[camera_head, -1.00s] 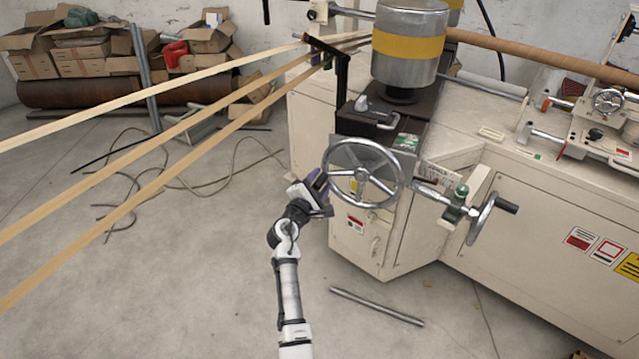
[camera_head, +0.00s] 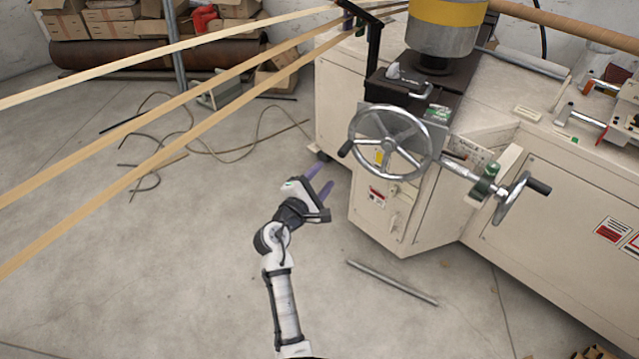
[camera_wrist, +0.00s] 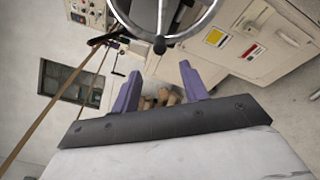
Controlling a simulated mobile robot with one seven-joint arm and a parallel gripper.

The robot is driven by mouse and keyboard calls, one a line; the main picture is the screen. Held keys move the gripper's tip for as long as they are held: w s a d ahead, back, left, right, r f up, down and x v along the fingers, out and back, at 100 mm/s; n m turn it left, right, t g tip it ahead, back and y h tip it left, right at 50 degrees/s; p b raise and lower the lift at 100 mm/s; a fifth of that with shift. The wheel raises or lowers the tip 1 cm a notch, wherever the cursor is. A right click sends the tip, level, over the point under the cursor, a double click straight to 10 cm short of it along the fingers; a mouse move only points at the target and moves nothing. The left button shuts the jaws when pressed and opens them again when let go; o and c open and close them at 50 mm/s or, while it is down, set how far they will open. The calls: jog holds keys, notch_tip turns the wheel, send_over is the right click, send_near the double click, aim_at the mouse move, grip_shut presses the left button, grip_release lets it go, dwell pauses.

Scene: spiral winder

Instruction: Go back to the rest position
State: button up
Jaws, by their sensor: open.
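My gripper (camera_head: 319,180) is open and empty, with its two purple fingers apart. In the head view it hangs in free air to the left of the machine, below and left of the large handwheel (camera_head: 424,150). A clear gap separates it from the wheel. In the wrist view the open fingers of my gripper (camera_wrist: 160,92) point at a blurred brown patch, and the lower rim of the handwheel (camera_wrist: 165,38) crosses the top of the picture.
The cream winding machine (camera_head: 405,225) fills the right side, with a smaller handwheel (camera_head: 500,210) sticking out. Several long paper strips (camera_head: 165,92) cross the upper left. A metal rod (camera_head: 392,282) lies on the floor. Loose cables (camera_head: 215,147) lie farther back.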

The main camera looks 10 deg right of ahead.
jog(key=shift+s+a, duration=0.25)
jog(key=shift+s, duration=0.1)
